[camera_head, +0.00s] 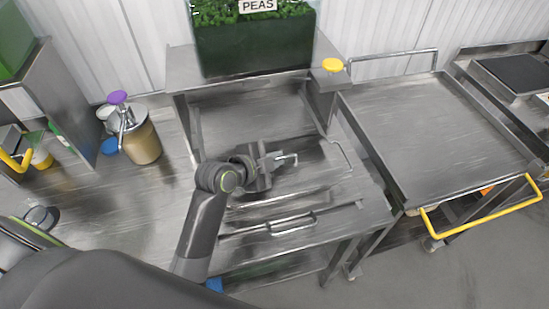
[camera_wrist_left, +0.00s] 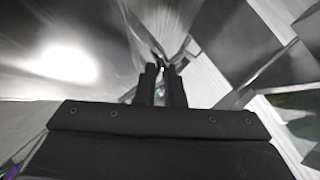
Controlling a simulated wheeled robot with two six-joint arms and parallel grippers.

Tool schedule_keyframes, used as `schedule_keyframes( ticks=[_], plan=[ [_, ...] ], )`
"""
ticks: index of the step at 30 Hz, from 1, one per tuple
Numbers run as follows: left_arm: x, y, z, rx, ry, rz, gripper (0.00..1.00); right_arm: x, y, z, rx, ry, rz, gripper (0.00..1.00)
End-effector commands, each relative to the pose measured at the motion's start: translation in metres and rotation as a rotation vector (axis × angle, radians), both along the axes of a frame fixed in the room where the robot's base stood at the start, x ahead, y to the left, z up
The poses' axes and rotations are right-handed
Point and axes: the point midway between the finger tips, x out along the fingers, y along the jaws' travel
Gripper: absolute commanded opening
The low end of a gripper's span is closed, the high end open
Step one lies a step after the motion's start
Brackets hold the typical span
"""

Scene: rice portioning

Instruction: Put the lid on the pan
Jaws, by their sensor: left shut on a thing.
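My left gripper (camera_head: 275,160) is over the middle of the steel counter, its jaws closed at a small steel handle (camera_head: 290,157). The handle appears to belong to a flat steel lid (camera_head: 318,176), partly hidden by the gripper and my arm. In the left wrist view the two dark fingers (camera_wrist_left: 162,75) are close together on a thin shiny piece, with a bright reflective steel surface beyond. A rectangular steel recess (camera_head: 250,105) lies behind the gripper. I cannot tell clearly which steel part is the pan, or whether the lid touches it. My right gripper is not in view.
Another steel handle (camera_head: 291,226) is at the front. A pump dispenser (camera_head: 137,139) stands at left. A flat steel cart (camera_head: 440,130) with a yellow handle is at right.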

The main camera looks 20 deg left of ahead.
Motion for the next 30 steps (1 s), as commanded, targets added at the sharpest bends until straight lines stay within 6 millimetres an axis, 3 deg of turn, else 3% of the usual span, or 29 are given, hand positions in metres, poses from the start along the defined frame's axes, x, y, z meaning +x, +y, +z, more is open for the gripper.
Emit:
schedule_keyframes(
  ticks=[13, 14, 19, 30],
  plan=[
    [-0.0009, -0.0009, -0.0026, -0.001, -0.002, 0.000, 0.00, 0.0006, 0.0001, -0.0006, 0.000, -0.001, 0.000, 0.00],
    [-0.0009, -0.0009, -0.0026, -0.001, -0.002, 0.000, 0.11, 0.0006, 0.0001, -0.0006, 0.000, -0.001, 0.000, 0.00],
    [-0.0010, -0.0009, -0.0028, -0.001, -0.001, 0.000, 0.33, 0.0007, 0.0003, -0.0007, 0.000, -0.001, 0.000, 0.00],
    [-0.0042, 0.0011, -0.0026, 0.001, 0.000, 0.001, 0.34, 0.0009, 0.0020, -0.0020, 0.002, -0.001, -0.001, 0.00]
  ],
)
